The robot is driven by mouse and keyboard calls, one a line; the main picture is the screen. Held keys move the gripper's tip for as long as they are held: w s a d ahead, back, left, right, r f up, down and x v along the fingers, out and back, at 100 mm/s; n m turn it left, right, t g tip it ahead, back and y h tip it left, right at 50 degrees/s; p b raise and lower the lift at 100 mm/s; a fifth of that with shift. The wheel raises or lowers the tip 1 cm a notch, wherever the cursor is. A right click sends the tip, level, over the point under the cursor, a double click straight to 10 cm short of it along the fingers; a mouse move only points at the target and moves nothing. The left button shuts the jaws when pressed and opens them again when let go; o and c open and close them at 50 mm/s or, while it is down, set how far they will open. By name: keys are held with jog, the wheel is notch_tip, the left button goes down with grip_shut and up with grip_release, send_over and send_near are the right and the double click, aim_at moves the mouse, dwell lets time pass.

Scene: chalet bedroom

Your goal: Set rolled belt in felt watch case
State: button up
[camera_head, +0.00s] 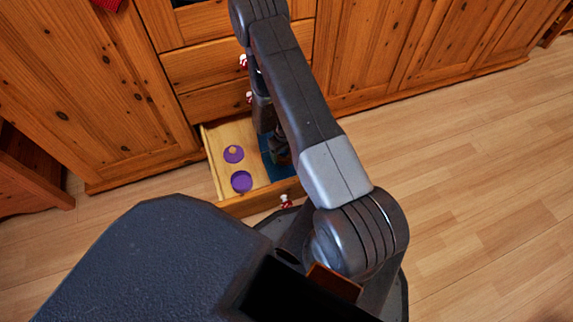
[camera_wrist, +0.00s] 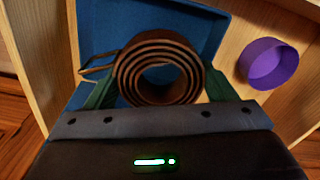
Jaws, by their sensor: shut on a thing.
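The rolled belt (camera_wrist: 160,70) is a brown coil with a metal buckle at its left in the wrist view. My gripper (camera_wrist: 158,92) is shut on it, with a green finger on each side. The blue felt watch case (camera_wrist: 205,25) lies in the open drawer, behind and below the belt in the wrist view. Whether the belt touches the case I cannot tell. In the head view the case (camera_head: 268,155) shows only partly beside my arm, which hides the belt and most of my gripper.
The open wooden drawer (camera_head: 232,133) also holds a round purple container (camera_head: 241,181) and a purple disc with a tan knob (camera_head: 233,154), left of the case. The drawer walls stand close around. Wooden cabinet fronts (camera_head: 372,50) rise behind; the floor at right is clear.

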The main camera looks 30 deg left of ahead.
notch_tip(320, 180, down, 8)
jog(key=shift+r+b, duration=0.1)
jog(key=shift+b, duration=0.95)
jog(key=shift+f+b, duration=0.25)
jog(key=shift+b, duration=0.05)
jog(key=o, duration=1.1)
jog(key=shift+r, duration=0.1)
jog(key=shift+c, duration=0.2)
jog(key=shift+r, duration=0.1)
notch_tip(320, 180, up, 12)
jog(key=p, duration=0.4)
jog(key=shift+p, duration=0.3)
